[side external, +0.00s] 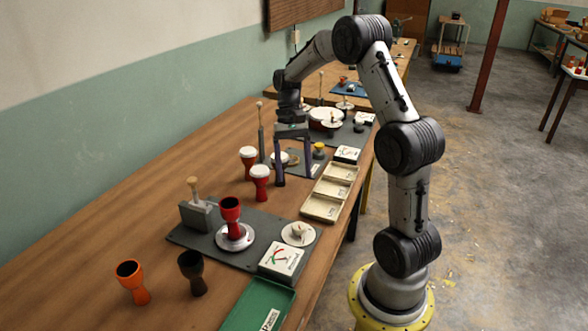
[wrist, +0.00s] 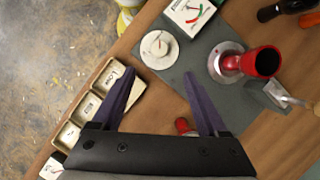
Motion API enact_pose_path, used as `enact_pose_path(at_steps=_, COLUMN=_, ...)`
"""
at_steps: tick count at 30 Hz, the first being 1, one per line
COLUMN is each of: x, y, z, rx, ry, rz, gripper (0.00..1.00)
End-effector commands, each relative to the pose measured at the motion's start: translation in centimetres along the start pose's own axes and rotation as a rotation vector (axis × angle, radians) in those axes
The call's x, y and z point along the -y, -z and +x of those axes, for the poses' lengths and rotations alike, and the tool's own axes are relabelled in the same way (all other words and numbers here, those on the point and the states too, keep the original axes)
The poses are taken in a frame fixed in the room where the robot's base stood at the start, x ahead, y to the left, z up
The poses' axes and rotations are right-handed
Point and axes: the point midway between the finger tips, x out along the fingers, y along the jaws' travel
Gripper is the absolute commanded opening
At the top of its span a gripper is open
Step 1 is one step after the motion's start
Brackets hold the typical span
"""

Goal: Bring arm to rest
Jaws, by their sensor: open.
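My gripper (side external: 294,178) points down above the table near the three-part tray, with its fingers apart and nothing between them. Its two fingers also show in the wrist view (wrist: 160,76). Two red goblet drums with white heads, one (side external: 248,162) behind the other (side external: 259,184), stand just left of the gripper in the side view. A red goblet shell (side external: 231,213) stands on a round metal plate; it also shows in the wrist view (wrist: 262,62). An orange shell (side external: 132,281) and a black shell (side external: 192,272) stand at the near left.
The wooden table (side external: 130,240) runs along the wall. A grey mat (side external: 205,243) carries a lever press (side external: 197,207), a small white disc (side external: 298,233) and a gauge (side external: 281,260). A green tray (side external: 258,304) lies in front. A cream three-part tray (side external: 322,207) sits at the right edge.

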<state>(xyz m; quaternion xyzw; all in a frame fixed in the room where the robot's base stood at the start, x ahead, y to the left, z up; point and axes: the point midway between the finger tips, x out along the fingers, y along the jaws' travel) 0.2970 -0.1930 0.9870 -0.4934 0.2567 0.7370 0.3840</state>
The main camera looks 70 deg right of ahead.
Motion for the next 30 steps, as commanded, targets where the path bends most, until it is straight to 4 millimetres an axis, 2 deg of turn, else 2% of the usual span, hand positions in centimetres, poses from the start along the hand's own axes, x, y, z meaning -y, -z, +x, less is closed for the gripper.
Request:
enact_pose_path(at_steps=13, x=0.1, y=0.0, z=-0.1, rx=0.001, ry=-0.001, rz=-0.002, gripper=0.77)
enact_pose_path(at_steps=15, x=0.7, y=-0.3, z=-0.3, rx=-0.007, ry=-0.005, rz=-0.019, gripper=0.77)
enact_pose_path(at_steps=17, x=1.7, y=-1.1, z=-1.4, rx=-0.042, ry=-0.006, rz=-0.053, gripper=0.77)
enact_pose_path(at_steps=20, x=3.7, y=-4.1, z=-3.7, rx=-0.117, ry=-0.006, rz=-0.131, gripper=0.77)
enact_pose_path(at_steps=24, x=5.5, y=-10.5, z=-6.1, rx=-0.245, ry=-0.005, rz=-0.278, gripper=0.77)
enact_pose_path(at_steps=30, x=5.2, y=-18.8, z=-6.9, rx=-0.437, ry=0.016, rz=-0.514, gripper=0.77)
